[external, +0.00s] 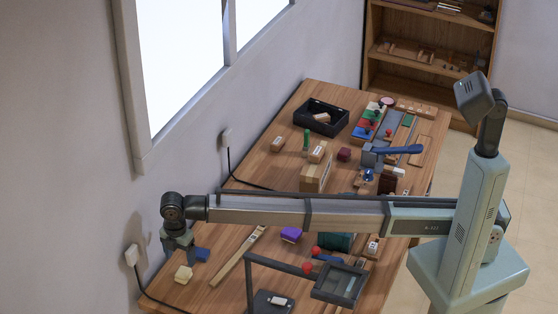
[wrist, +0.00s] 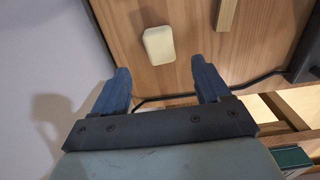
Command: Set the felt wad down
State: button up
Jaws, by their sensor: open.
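A pale cream, rounded block (external: 183,273), which I take to be the felt wad, lies on the wooden table near its left front edge. It also shows in the wrist view (wrist: 159,44), beyond my fingertips and nearly in line with the space between them. My gripper (wrist: 160,65) is open, its two blue fingers wide apart with nothing between them. In the external view my gripper (external: 188,251) hangs over the table's left edge, close to the cream block. The gap between them is hard to judge there.
A wooden strip (external: 238,257) lies right of the cream block. A dark frame on a stand (external: 340,284) rises at the front. A wall with a cable runs along the left.

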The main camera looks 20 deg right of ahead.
jog(key=shift+r, duration=2.1)
